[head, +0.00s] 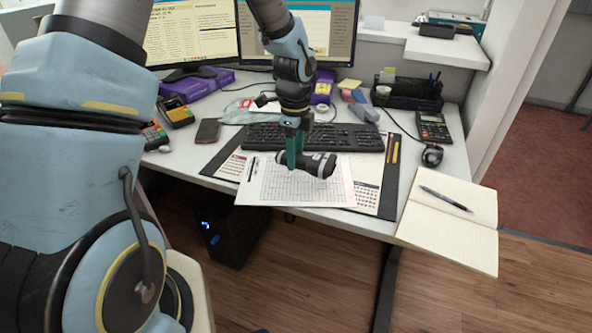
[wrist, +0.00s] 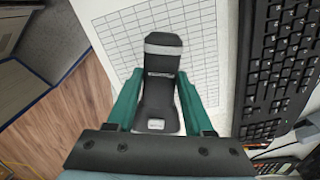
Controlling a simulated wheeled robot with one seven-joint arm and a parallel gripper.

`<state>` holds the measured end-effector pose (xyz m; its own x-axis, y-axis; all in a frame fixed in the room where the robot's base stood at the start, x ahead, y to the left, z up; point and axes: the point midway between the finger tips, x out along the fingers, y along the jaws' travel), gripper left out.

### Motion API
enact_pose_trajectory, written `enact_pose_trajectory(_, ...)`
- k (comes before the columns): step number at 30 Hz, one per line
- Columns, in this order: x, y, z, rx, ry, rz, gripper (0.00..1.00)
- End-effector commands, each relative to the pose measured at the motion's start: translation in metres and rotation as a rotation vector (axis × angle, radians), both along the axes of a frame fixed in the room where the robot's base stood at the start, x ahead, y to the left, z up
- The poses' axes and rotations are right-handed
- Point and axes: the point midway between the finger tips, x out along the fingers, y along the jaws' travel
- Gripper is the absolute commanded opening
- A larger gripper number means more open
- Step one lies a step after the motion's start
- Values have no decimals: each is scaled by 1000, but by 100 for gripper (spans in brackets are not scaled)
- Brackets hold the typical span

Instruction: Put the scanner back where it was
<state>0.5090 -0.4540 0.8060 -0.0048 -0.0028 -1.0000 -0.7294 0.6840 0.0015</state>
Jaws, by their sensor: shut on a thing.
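The scanner (head: 320,164) is a black handheld device with light grey bands. It lies roughly level over the printed grid sheet (head: 264,188), in front of the keyboard. I cannot tell whether it touches the paper or hangs just above it. My gripper (head: 294,150) points down with its teal fingers shut on the scanner at its left part. In the wrist view the scanner (wrist: 161,68) sits between the two teal fingers (wrist: 158,95), with its grey-banded end reaching out past the fingertips.
The keyboard (head: 352,138) lies behind the scanner. A mouse (head: 432,156), calculator (head: 433,127) and black organizer (head: 408,93) are at the right. An open notebook with a pen (head: 446,199) overhangs the front right edge. A phone (head: 208,130) and card terminal (head: 175,110) are at the left.

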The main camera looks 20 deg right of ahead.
Motion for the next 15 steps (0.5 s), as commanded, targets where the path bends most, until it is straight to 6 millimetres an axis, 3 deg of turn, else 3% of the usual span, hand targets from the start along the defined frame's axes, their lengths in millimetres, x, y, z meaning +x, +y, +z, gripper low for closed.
enact_pose_trajectory(12, 0, 0, -43, 1, 1, 2, 0)
enact_pose_trajectory(15, 1, 0, -44, 0, -1, 3, 0)
